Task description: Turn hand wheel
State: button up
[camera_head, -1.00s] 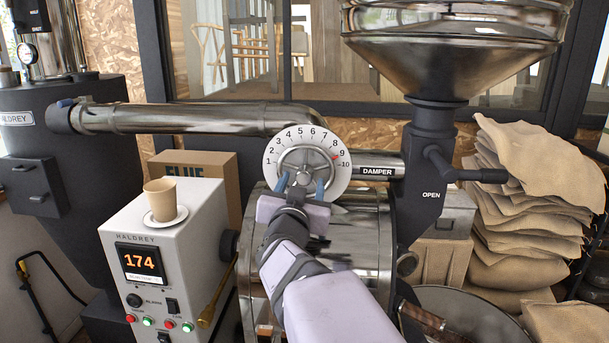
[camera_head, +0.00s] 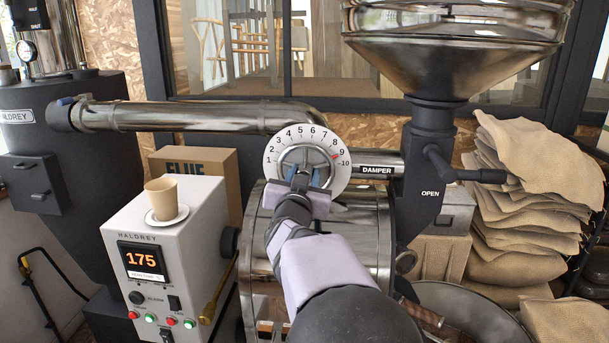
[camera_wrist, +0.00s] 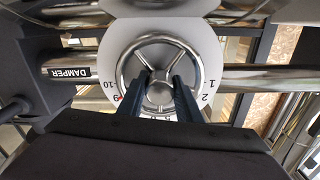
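The hand wheel (camera_head: 305,152) is a metal ring with spokes and a round hub. It is mounted in front of a white dial plate (camera_head: 275,150) with printed numbers and a small red mark near 9. My gripper (camera_head: 308,172) is at the wheel's front, covering its lower part in the head view. In the wrist view, the two dark fingers (camera_wrist: 160,80) stand apart over the wheel (camera_wrist: 122,62), one on each side of the hub (camera_wrist: 160,94). Whether they touch the hub or the spokes is unclear.
A pipe labelled DAMPER (camera_head: 377,170) runs right from the dial to the dark hopper neck (camera_head: 428,150). A long metal pipe (camera_head: 190,118) passes left. A control box (camera_head: 205,225) reading 175, with a cup (camera_head: 161,192) on top, stands left below.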

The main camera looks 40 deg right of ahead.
grip_shut()
jog(key=n+p, duration=0.3)
jog(key=n, duration=0.1)
jog(key=shift+n, duration=0.3)
jog(key=n+p, duration=0.3)
jog(key=n, duration=0.3)
jog(key=n+p, duration=0.3)
jog(key=n, duration=0.2)
jog(key=shift+n, duration=0.4)
jog(key=n+p, duration=0.1)
jog(key=n, duration=0.3)
jog(key=shift+n+p, duration=0.4)
